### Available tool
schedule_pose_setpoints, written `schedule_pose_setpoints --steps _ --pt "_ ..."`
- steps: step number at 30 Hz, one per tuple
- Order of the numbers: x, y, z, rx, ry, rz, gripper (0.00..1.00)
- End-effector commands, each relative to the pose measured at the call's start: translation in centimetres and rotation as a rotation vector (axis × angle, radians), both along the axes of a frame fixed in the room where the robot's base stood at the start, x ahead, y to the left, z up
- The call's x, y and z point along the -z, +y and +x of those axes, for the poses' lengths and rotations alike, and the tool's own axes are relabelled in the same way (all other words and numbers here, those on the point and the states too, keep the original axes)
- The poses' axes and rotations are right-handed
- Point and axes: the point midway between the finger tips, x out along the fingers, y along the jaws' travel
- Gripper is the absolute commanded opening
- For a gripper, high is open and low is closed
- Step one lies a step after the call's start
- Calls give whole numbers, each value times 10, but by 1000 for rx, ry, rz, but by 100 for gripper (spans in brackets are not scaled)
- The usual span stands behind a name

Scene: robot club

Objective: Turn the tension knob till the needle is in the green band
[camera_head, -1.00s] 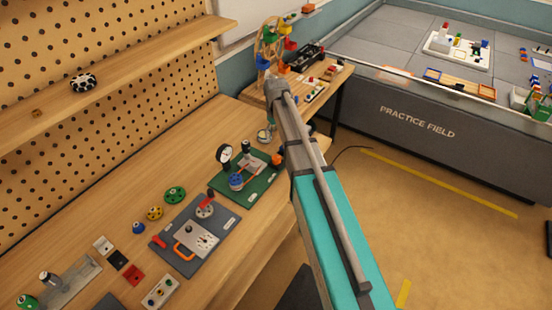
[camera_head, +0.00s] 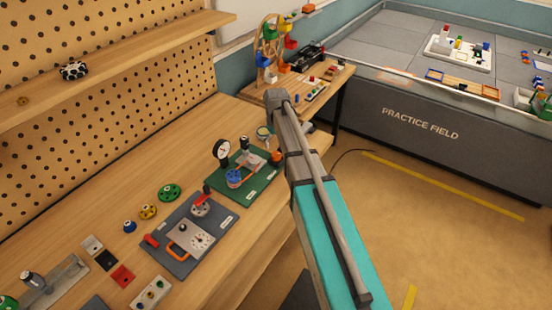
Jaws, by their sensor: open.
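A green board (camera_head: 264,183) lies on the wooden bench, left of my arm. A round white-faced gauge (camera_head: 221,149) with a dark rim stands at its left side. The gauge's needle and any green band are too small to make out. A blue round part (camera_head: 234,178) sits on the board below the gauge. A black-topped post (camera_head: 245,143) stands behind, and an orange round part (camera_head: 276,157) is at the board's right edge. I cannot tell which of these is the tension knob. My arm crosses the middle of the view; my gripper does not show.
A grey panel (camera_head: 184,262) with a dial, a red lever and an orange handle lies in front of the green board. Coloured wheels (camera_head: 168,192) and small blocks (camera_head: 122,275) lie to the left. A pegboard shelf (camera_head: 120,76) overhangs the bench.

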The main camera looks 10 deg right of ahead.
Motion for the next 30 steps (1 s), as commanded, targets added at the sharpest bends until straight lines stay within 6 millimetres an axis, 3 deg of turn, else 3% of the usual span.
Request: schedule_pose_setpoints --steps 18,30 --pt "51 0 0 0 0 0 87" --pt "62 0 0 0 0 0 87"
